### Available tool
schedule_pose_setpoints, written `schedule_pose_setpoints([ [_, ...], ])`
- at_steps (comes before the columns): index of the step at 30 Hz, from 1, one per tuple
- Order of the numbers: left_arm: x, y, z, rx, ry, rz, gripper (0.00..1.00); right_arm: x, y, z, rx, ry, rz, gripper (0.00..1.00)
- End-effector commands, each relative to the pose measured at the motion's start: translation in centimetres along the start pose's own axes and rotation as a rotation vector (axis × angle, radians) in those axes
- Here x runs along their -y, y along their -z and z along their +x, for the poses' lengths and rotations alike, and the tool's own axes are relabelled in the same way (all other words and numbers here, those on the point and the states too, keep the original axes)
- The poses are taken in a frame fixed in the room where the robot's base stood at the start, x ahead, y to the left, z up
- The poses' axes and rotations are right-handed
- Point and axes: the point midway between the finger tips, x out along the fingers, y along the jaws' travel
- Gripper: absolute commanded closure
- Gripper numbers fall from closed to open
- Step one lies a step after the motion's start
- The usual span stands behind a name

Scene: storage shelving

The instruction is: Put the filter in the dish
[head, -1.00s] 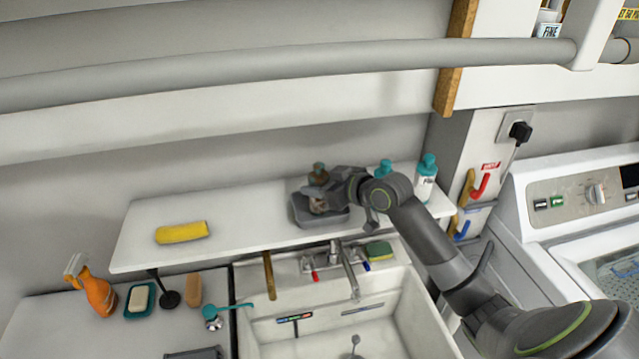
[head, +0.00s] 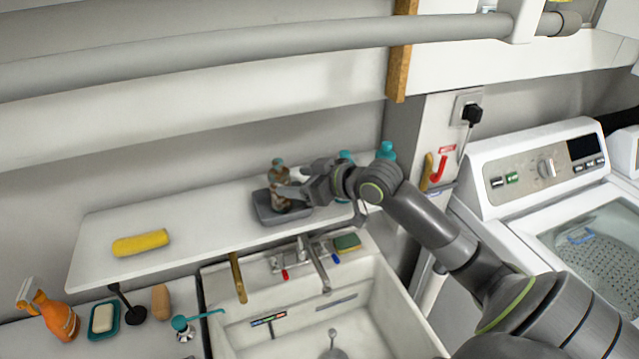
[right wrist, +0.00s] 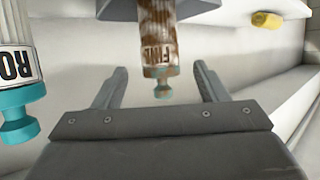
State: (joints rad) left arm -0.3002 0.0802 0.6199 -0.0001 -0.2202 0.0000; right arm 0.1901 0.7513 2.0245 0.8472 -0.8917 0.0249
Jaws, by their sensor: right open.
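The filter (head: 279,173), a brownish cylinder with a dull cap, stands upright in the grey dish (head: 262,215) on the white shelf. In the right wrist view the filter (right wrist: 158,35) shows rusty streaks and a "FINE" label, and the dish (right wrist: 120,9) is at the top edge. My right gripper (head: 290,190) is just right of the filter. In the wrist view its two fingers (right wrist: 158,85) are spread apart with the filter's cap end between them, and neither finger touches it. My left gripper is not in view.
Teal-capped bottles (head: 386,151) stand on the shelf behind my right arm; one (right wrist: 18,75) is close in the wrist view. A yellow roll (head: 141,243) lies on the left of the shelf. The sink with its tap (head: 318,270) is below. The shelf between roll and dish is clear.

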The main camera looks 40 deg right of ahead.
Motion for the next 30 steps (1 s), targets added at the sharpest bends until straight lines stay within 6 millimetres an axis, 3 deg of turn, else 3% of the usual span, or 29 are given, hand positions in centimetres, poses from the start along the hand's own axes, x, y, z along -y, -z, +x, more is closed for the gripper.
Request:
schedule_pose_setpoints([
  [9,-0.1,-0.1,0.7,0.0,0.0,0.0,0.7,-0.1,-0.1,-4.0,0.003,-0.003,-0.004,0.34],
  [15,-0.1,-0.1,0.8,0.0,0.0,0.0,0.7,-0.1,0.0,-5.5,0.0,-0.002,-0.003,0.34],
  [30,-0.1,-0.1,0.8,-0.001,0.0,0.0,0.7,0.1,0.0,-6.1,-0.001,0.002,0.001,0.34],
])
